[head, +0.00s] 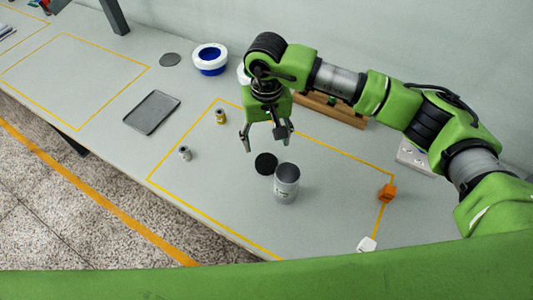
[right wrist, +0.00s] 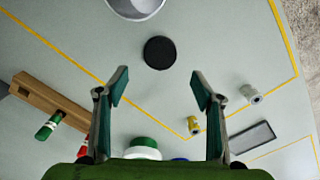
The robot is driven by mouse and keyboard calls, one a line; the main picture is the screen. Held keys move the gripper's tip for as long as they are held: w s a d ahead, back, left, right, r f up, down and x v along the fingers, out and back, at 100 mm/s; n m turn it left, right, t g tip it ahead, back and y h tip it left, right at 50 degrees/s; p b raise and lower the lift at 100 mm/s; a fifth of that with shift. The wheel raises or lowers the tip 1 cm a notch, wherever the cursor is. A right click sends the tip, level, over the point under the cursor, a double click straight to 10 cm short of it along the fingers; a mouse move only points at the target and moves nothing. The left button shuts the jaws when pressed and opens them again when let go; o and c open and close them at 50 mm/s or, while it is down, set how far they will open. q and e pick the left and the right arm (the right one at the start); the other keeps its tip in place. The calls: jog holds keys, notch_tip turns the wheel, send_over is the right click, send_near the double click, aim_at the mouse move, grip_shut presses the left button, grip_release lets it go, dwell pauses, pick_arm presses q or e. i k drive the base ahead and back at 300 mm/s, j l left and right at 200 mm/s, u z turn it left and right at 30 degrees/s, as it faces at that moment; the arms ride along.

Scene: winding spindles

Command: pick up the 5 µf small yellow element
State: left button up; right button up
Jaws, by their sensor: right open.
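The small yellow element (head: 220,116) stands on the table inside the yellow-taped area, near its back left corner. It also shows in the right wrist view (right wrist: 193,125), beside and beyond one finger. My right gripper (head: 265,141) is open and empty, hanging above the table to the right of the yellow element in the head view. Its two fingers also show wide apart in the right wrist view (right wrist: 159,80). The marking on the element is too small to read. My left gripper is not in view.
A grey can (head: 286,184) and a black disc (head: 265,163) are near my right gripper. A small grey element (head: 185,153), a grey tray (head: 152,112) and a white-blue bowl (head: 210,59) lie left. A wooden rack (head: 340,110) stands behind, an orange piece (head: 387,192) right.

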aim_at(220, 114)
jog(key=k+j, duration=1.25)
